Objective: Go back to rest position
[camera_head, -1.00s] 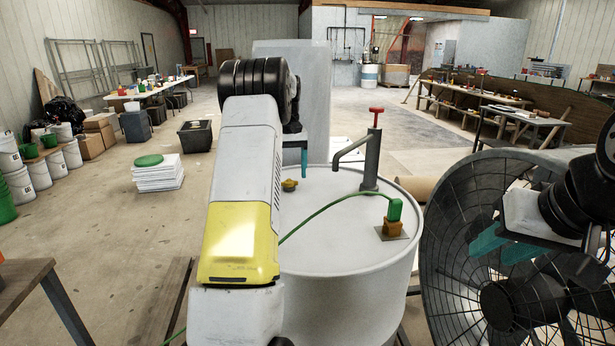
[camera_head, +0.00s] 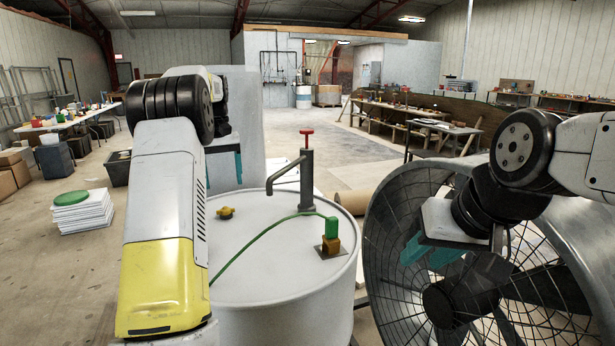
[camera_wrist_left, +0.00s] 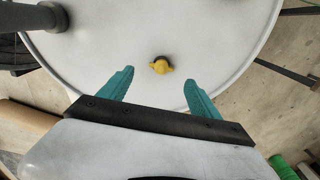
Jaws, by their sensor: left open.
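My left gripper (camera_head: 224,168) hangs above the far left rim of a white drum, its teal fingers apart and empty. In the left wrist view its fingers (camera_wrist_left: 160,90) are spread, with the yellow valve knob (camera_wrist_left: 160,65) on the drum lid beyond them, not touched. My right gripper (camera_head: 428,258) is in front of the large fan at the right; its teal fingers point down and left with a gap between them, and nothing shows between them.
The white drum (camera_head: 290,290) carries a yellow knob (camera_head: 226,212), a grey pump with a red handle (camera_head: 307,175) and a green connector (camera_head: 331,226) with a hose. The large caged fan (camera_head: 385,285) stands close at the right. Open floor lies at the left.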

